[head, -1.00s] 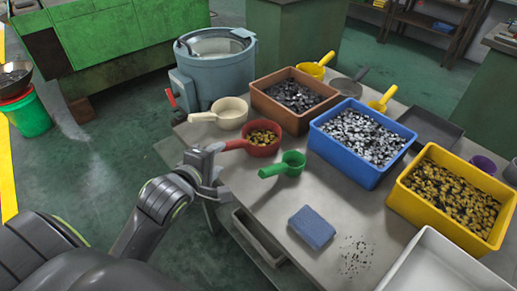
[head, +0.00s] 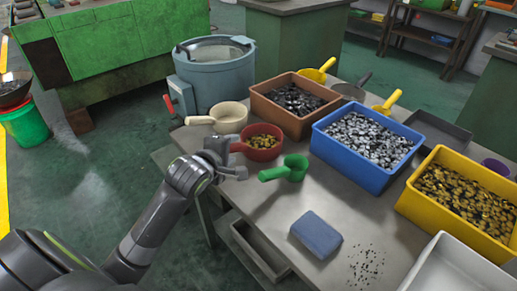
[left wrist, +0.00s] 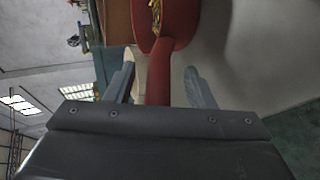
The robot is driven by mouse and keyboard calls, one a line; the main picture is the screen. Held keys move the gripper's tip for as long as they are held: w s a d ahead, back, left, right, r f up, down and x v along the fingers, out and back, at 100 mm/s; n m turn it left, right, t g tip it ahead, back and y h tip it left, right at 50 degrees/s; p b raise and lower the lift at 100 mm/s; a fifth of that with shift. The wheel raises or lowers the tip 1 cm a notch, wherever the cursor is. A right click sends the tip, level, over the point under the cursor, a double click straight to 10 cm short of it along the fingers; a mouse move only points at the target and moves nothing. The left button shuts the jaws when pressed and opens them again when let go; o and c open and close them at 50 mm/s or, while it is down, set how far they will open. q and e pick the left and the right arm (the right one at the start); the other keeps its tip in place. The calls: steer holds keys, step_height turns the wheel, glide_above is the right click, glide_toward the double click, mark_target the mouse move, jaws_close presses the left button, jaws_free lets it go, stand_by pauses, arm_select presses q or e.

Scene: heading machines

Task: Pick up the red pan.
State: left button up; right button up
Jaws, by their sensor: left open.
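The red pan (head: 262,146) stands on the grey table and holds brass-coloured small parts; its handle points left toward my left gripper. My left gripper (head: 238,159) is open at the handle in the head view. In the left wrist view the red pan (left wrist: 177,30) is at the top, and its handle (left wrist: 158,78) runs down between the two fingers of my left gripper (left wrist: 160,85), with gaps visible on both sides. My right gripper is not in view.
A cream pan (head: 230,117) stands just behind the red pan, and a green scoop (head: 286,169) lies in front of it. A brown bin (head: 254,99) and a blue bin (head: 321,147) are to the right. A blue sponge (head: 316,234) lies nearer me, with bare table around it.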

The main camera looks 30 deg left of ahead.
arm_select(q)
steer(key=shift+x, duration=0.8)
steer(key=shift+d, duration=0.1)
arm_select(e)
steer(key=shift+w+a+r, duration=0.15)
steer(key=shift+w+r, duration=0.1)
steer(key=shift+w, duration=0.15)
arm_select(q)
steer(key=shift+c, duration=0.3)
jaws_close()
